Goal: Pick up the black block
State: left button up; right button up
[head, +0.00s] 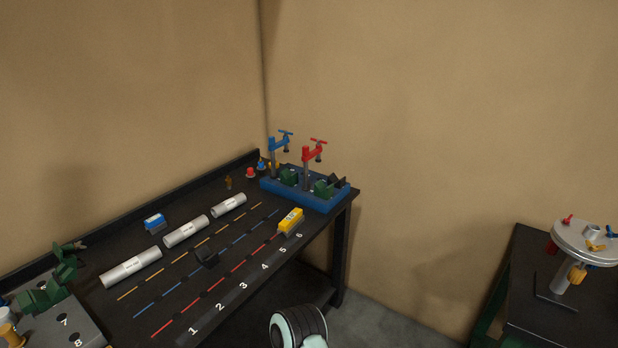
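A small black block (206,258) sits on the dark workbench (262,246), among the coloured dashed lines near the middle of its top. It is dark on dark, so its exact outline is hard to tell. Neither of my grippers shows in the head view. A rounded white and black part at the bottom centre looks like a link of my own arm, apart from the block.
Grey cylinders (186,231) lie in a row behind the block. A yellow block (291,221) and a blue clamp base (305,194) are to the right, a blue block (154,222) to the left. A second table (530,262) stands far right.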

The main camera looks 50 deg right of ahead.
aim_at(339, 183)
jog(key=i+l+u, duration=0.25)
jog(key=l, duration=0.8)
jog(key=k+l+u, duration=0.1)
jog(key=l+u, duration=0.2)
jog(key=l, duration=2.85)
jog(key=i+u, duration=0.05)
